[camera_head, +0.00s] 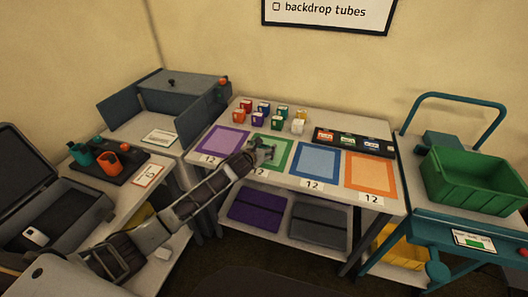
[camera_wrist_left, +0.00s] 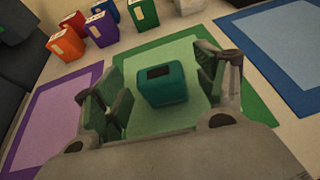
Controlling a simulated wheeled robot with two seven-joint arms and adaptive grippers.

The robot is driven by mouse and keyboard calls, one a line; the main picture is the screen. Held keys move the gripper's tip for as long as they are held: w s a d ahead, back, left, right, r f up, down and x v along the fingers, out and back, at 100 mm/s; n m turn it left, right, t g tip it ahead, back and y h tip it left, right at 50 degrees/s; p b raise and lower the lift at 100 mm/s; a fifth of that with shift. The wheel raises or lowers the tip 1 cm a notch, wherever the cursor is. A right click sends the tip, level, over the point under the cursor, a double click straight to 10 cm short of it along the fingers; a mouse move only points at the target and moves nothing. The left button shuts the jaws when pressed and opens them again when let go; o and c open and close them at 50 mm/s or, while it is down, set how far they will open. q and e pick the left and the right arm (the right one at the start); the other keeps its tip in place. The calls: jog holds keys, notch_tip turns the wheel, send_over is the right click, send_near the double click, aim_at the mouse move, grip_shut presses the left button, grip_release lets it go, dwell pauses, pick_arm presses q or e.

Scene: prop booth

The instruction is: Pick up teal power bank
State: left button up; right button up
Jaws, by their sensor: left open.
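The teal power bank (camera_wrist_left: 163,88), a small block with a dark patch on top, is on the light green inside of the green-bordered mat (camera_wrist_left: 150,48) in the left wrist view. My left gripper (camera_head: 262,153) is over that mat (camera_head: 285,142) in the head view, its arm reaching in from the left. Its fingers are open, one on each side of the power bank, with gaps showing on both sides. In the head view the power bank is largely hidden by the gripper. My right gripper is not in view.
Small colored boxes (camera_head: 278,117) stand behind the mats. Purple (camera_head: 225,140), blue (camera_head: 317,160) and orange (camera_head: 370,172) mats flank the green one. A black tray (camera_head: 350,143) lies at the back right. A green crate (camera_head: 475,182) sits on the teal cart.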

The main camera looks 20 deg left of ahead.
pick_arm(q)
jog(key=shift+w+f, duration=0.25)
jog(key=shift+w, duration=0.35)
jog(key=shift+w+d, duration=0.1)
jog(key=shift+w, duration=0.05)
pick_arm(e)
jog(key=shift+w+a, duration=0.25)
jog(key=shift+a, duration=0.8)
pick_arm(q)
jog(key=shift+f, duration=0.1)
